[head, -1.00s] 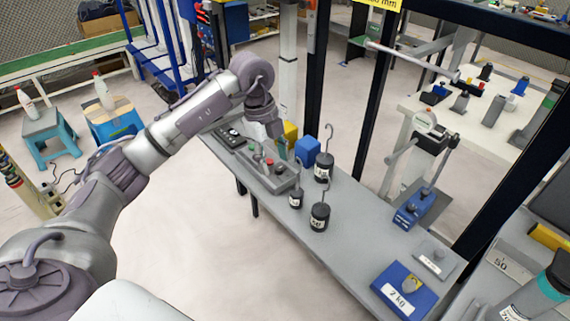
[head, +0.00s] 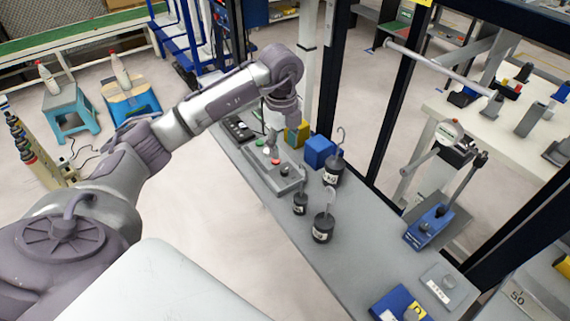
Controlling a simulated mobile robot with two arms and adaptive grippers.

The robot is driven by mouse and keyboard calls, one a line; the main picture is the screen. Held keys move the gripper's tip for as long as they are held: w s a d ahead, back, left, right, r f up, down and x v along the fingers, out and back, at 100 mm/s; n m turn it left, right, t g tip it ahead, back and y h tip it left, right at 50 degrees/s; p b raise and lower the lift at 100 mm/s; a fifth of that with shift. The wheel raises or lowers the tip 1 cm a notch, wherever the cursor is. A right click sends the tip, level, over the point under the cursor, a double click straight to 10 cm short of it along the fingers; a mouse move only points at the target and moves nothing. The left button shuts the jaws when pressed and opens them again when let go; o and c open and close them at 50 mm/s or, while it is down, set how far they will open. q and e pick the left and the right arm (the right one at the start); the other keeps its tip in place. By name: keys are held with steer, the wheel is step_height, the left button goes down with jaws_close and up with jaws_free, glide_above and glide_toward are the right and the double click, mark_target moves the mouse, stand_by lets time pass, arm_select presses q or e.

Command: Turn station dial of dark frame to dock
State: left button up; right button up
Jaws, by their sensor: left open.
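The dark frame (head: 398,95) stands as tall black posts behind the grey bench (head: 345,263). A grey control box (head: 262,178) lies on the bench's far left part. It carries a red button (head: 276,161), a pale button and a dark round knob (head: 284,170). I cannot read any dial marking or its setting. My left gripper (head: 273,138) is open and points down over the back of the control box. Its fingertips are small and partly blend with the box, so I cannot tell whether they touch it. My right gripper is not in view.
Black hook weights (head: 323,228) stand right of the control box, near a blue cube (head: 319,151) and a yellow block (head: 303,133). A blue lever device (head: 430,227) stands further right. Blue stools (head: 70,117) with bottles stand left.

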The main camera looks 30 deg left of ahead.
mark_target(285, 169)
arm_select(q)
steer(key=f, duration=0.9)
steer(key=shift+w+p, duration=0.3)
steer(key=shift+p, duration=0.1)
steer(key=shift+r, duration=0.1)
jaws_close()
